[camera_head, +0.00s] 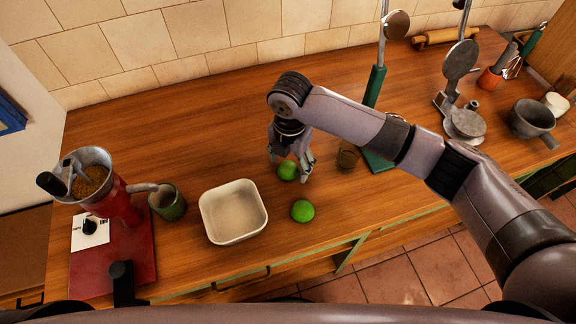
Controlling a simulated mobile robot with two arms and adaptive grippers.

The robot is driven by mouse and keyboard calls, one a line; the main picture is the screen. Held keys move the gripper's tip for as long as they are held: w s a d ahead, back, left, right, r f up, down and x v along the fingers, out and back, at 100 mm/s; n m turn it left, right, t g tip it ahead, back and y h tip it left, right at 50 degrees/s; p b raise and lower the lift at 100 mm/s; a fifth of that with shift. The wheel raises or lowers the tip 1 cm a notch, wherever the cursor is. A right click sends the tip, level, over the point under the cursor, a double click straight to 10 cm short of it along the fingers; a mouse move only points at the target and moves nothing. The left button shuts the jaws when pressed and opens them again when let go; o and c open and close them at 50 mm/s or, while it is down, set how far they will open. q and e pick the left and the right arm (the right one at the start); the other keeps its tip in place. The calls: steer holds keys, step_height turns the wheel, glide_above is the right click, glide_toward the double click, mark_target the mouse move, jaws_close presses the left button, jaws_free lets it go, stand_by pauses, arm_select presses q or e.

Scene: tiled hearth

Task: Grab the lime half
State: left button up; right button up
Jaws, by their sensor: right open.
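Two round green limes or lime halves lie on the wooden counter. The rear green lime piece (288,170) sits beneath and between the fingers of my right gripper (291,173). The front green lime piece (302,211) lies apart from the gripper, nearer the counter's front edge. I cannot tell from here which of them is cut. My right gripper points down, with its fingers open around the rear piece; I cannot tell whether they touch it. My left gripper is not in view.
A white square bowl (233,212) stands left of the limes. A green cup (169,203) and a red grinder (112,200) stand farther left. A green-based press (375,92) and a small brown cup (348,155) are close on the right. The back left counter is clear.

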steer(key=shift+c, duration=0.2)
steer(key=c, duration=1.1)
steer(key=shift+o, duration=0.2)
steer(key=shift+r, duration=0.1)
